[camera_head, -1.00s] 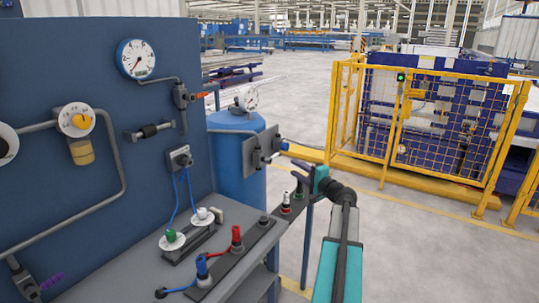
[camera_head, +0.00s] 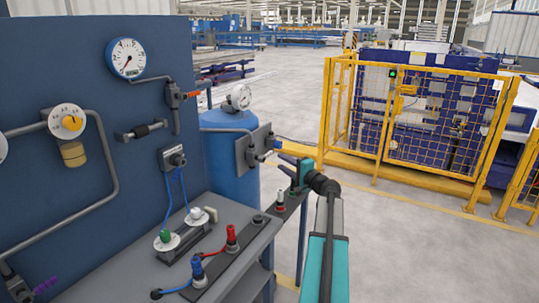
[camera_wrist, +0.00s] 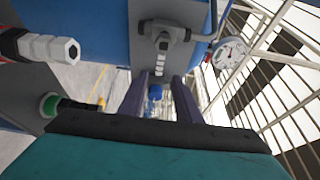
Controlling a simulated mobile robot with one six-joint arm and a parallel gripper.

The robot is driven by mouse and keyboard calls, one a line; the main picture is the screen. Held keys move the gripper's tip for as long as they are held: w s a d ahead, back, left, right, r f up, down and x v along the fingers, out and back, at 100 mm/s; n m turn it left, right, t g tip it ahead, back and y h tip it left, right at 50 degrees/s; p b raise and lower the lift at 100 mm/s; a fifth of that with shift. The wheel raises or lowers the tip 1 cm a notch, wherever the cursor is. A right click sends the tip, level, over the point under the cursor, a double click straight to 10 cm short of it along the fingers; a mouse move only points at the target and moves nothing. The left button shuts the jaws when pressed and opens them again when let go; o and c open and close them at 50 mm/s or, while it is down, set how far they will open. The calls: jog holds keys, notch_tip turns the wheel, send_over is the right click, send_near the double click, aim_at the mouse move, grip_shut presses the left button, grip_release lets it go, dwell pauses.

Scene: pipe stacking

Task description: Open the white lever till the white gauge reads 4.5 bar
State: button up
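The white-cased gauge (camera_head: 239,97) sits above the blue tank; it also shows in the wrist view (camera_wrist: 229,53). Its reading is too small to tell. A grey plate (camera_head: 244,153) at the tank carries a valve (camera_wrist: 163,36). A short pale lever (camera_wrist: 159,69) points from this valve toward my gripper in the wrist view. My gripper (camera_head: 281,157) is open, its dark purple fingers (camera_wrist: 160,98) apart with nothing held. The fingertips are to the right of the plate in the head view. The lever lies between the finger lines in the wrist view, apparently beyond the tips.
A pale hexagonal-ended fitting (camera_wrist: 55,48) and a green-ringed part (camera_wrist: 50,105) are at left in the wrist view. A bench (camera_head: 215,240) with red, blue and green connectors stands below. A blue-rimmed gauge (camera_head: 126,58) hangs on the panel. Open floor lies right, before a yellow fence (camera_head: 385,130).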

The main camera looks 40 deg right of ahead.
aim_at(270, 155)
jog(key=shift+w+d+p, duration=0.25)
jog(key=shift+w+p, duration=0.1)
jog(key=shift+w, duration=1.4)
jog(key=shift+w+d+p, duration=0.3)
jog(key=shift+w+p, duration=0.05)
jog(key=shift+w, duration=1.35)
jog(key=shift+w+d+p, duration=0.25)
jog(key=shift+w+p, duration=0.1)
jog(key=shift+w, duration=1.4)
grip_shut()
